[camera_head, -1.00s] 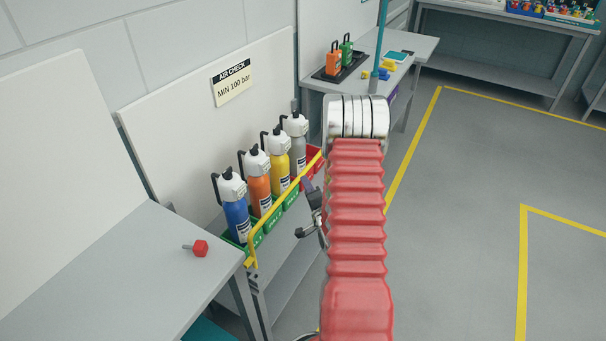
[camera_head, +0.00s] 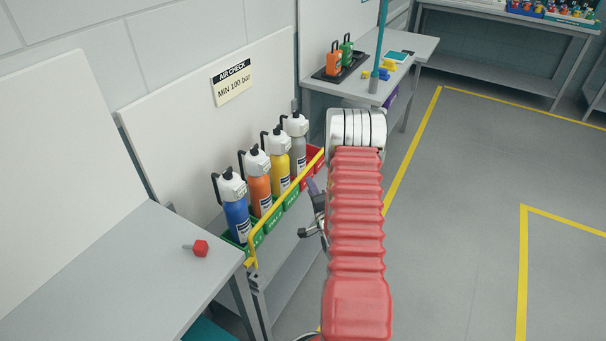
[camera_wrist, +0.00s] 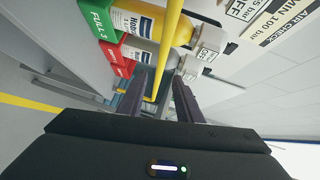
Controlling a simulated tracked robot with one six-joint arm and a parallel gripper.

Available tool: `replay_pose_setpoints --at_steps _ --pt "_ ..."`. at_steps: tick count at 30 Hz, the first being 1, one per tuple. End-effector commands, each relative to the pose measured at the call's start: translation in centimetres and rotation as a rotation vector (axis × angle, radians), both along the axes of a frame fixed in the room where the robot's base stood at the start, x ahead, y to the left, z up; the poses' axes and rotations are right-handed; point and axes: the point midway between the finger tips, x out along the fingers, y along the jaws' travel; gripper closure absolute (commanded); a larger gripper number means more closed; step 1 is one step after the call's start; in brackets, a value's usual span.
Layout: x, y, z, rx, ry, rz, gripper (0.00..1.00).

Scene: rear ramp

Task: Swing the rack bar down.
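The yellow rack bar (camera_head: 285,198) runs along the front of the bottle rack, across the lower part of the bottles. In the wrist view the bar (camera_wrist: 170,35) runs from the top edge down toward the space between my fingers. My gripper (camera_wrist: 157,82) has two dark fingers spread apart, with the bar seen between them; whether they touch it I cannot tell. In the head view my gripper (camera_head: 314,208) is in front of the rack's right part, partly hidden by my red arm. Blue (camera_head: 236,214), orange (camera_head: 260,188), yellow (camera_head: 280,165) and grey (camera_head: 298,150) bottles stand behind the bar.
The bottles stand in green (camera_head: 274,221) and red bins. A grey bench (camera_head: 130,270) at left holds a red knob-like piece (camera_head: 200,248). A sign board (camera_head: 190,110) stands behind the rack. A second table stands behind; floor at right is clear.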

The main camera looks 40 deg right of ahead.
Motion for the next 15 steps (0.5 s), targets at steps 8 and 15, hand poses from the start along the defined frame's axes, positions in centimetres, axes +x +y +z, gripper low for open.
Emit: replay_pose_setpoints --at_steps 8,15 --pt "3.7 -1.8 -0.5 -0.002 -0.001 0.002 0.68" --pt "6.5 -3.2 -1.0 -0.003 -0.001 0.001 0.68"
